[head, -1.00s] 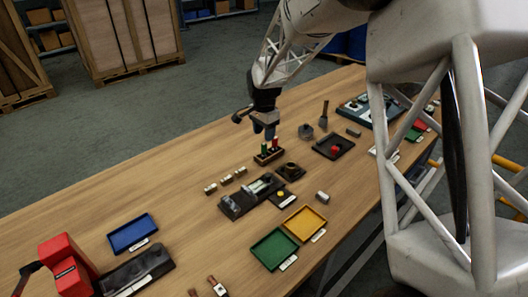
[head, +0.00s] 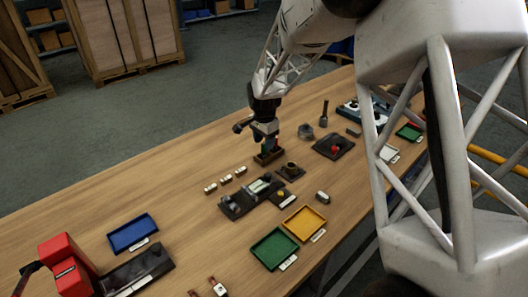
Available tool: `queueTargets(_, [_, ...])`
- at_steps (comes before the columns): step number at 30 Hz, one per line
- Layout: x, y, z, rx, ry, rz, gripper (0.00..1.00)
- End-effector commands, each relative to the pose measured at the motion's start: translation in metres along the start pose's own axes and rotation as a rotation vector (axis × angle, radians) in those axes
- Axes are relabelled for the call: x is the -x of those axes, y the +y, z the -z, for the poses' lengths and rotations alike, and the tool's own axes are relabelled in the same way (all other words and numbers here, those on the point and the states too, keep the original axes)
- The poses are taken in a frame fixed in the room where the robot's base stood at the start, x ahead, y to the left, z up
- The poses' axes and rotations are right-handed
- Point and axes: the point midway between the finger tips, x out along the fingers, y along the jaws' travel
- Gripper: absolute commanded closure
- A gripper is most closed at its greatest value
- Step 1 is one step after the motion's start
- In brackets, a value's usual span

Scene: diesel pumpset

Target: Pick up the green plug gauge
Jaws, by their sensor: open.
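A small dark wooden rack (head: 268,158) stands on the workbench beyond the middle of the table. The green plug gauge (head: 265,149) stands upright in it, mostly hidden now by my gripper. A red-topped gauge beside it is also hidden. My gripper (head: 267,144) points down right over the rack, its fingers at the height of the gauge tops. It is open. I cannot tell whether the fingers touch the green gauge.
Small metal cylinders (head: 226,179) lie left of the rack. A dark round part (head: 291,168) sits close on its right, and a dark fixture (head: 245,199) in front. A black tray (head: 333,146) with a red part is to the right. Blue (head: 132,233), green (head: 274,249) and yellow (head: 304,222) trays lie nearer.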

Motion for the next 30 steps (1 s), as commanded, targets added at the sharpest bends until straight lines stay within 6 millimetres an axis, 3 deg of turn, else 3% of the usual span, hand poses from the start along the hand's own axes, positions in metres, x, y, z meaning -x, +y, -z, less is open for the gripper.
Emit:
queueTargets(11, [-0.038,0.001,-0.001,0.000,0.000,0.000,0.51])
queueTargets(29, [-0.040,0.001,-0.001,0.000,0.000,0.000,0.51])
queueTargets(30, [-0.040,0.001,-0.001,0.000,0.000,0.000,0.56])
